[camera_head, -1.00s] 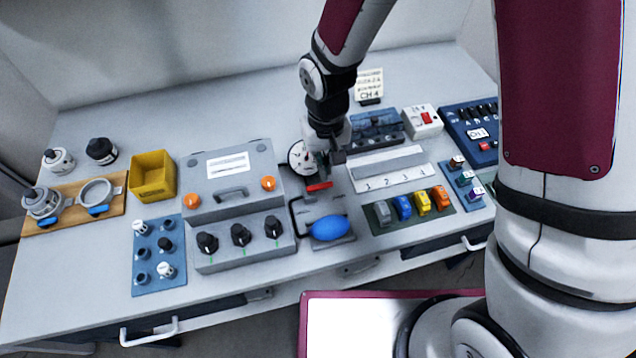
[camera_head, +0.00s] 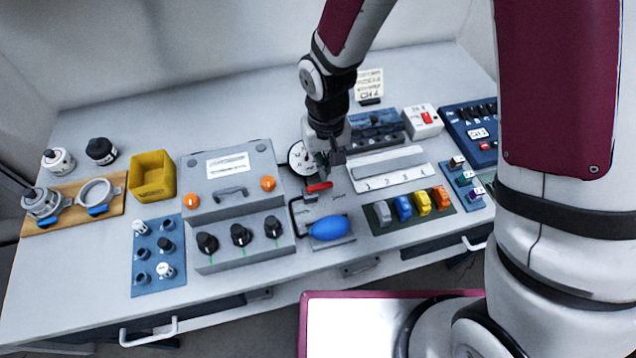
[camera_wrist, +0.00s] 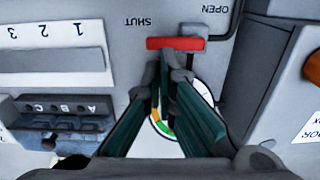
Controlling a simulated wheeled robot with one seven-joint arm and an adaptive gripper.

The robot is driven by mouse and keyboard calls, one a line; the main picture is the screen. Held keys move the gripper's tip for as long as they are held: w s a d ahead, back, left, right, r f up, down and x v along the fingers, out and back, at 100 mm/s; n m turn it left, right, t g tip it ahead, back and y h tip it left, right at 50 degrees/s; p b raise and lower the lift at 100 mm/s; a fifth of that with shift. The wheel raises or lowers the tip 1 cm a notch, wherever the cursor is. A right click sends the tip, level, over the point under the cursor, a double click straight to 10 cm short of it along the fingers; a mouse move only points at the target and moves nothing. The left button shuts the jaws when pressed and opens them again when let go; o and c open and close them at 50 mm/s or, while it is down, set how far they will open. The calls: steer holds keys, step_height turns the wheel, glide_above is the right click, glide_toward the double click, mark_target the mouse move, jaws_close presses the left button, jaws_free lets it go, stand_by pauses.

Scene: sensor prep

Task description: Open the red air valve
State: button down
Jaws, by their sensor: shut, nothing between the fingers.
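The red air valve handle (camera_head: 319,187) is a short red bar on a grey panel (camera_head: 338,204), behind a blue bulb. In the wrist view the red bar (camera_wrist: 174,43) lies crosswise, near the printed words SHUT and OPEN, which appear upside down. Its left end lies on the SHUT side. My gripper (camera_head: 326,172) is above the panel, close to the handle. In the wrist view its fingertips (camera_wrist: 167,66) are together and empty, just below the bar. I cannot tell whether they touch it. The fingers partly cover a round gauge (camera_wrist: 180,115).
The blue bulb (camera_head: 329,228) sits in front of the valve. A grey case (camera_head: 234,170) stands to the left. A numbered strip (camera_head: 392,180) and coloured switches (camera_head: 404,206) are to the right. A yellow bin (camera_head: 153,177) stands farther left. The table's back is mostly clear.

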steer(key=shift+f+b, duration=0.5)
steer(key=shift+f, duration=0.45)
steer(key=shift+s+d+f, duration=0.1)
steer(key=shift+f, duration=0.1)
stand_by(0.3)
steer(key=shift+s+d, duration=0.1)
steer(key=shift+s, duration=0.05)
